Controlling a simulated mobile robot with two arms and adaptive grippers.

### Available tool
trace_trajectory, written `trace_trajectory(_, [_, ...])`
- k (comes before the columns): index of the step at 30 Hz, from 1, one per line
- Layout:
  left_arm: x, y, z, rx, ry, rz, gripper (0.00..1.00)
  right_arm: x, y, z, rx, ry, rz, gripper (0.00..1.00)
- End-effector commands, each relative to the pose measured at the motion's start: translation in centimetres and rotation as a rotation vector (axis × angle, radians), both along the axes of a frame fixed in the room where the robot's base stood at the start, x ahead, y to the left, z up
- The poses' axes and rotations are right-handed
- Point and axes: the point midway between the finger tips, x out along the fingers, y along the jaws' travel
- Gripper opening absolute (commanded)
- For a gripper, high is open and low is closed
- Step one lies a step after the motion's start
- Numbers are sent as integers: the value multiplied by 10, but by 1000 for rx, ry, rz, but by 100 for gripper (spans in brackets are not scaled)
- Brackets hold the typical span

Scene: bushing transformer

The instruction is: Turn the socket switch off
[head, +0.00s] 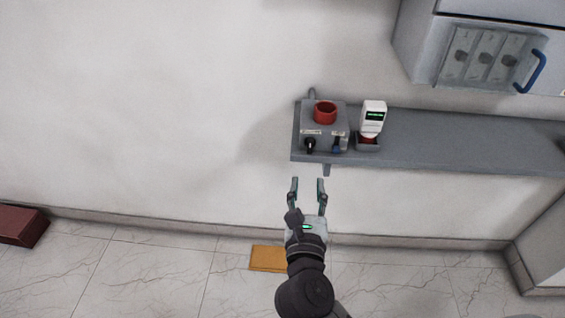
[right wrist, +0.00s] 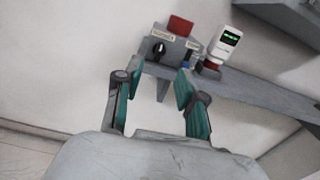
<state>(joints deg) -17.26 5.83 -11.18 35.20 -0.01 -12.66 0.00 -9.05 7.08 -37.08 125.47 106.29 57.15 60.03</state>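The socket box (head: 323,128) is a grey box with a round red socket (head: 325,112) on top, at the left end of a grey wall shelf. A black rotary switch (head: 310,144) is on its front at left; its label shows but is hard to read. In the right wrist view the switch (right wrist: 159,49) shows above and between the fingers. A blue part (head: 337,145) is at the front right. My right gripper (head: 308,182) is open and empty, below and in front of the box, apart from it. My left gripper is not in view.
A white device with a green display (head: 374,115) stands on the shelf just right of the box. The grey shelf (head: 450,140) runs on to the right, mostly bare. A cabinet with a blue handle (head: 530,72) hangs above right. A brown block (head: 22,227) lies at left.

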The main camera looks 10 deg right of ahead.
Motion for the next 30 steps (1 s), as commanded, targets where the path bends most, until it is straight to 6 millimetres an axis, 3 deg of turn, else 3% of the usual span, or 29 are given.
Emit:
trace_trajectory(5, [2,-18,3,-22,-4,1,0,13,-4,4,28,-2,0,40])
trace_trajectory(10, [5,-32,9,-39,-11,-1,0,44,-13,5,23,-3,0,40])
trace_trajectory(21, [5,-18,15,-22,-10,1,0,113,-33,3,23,0,1,40])
trace_trajectory(30, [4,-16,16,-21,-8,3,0,131,-38,2,24,1,1,40])
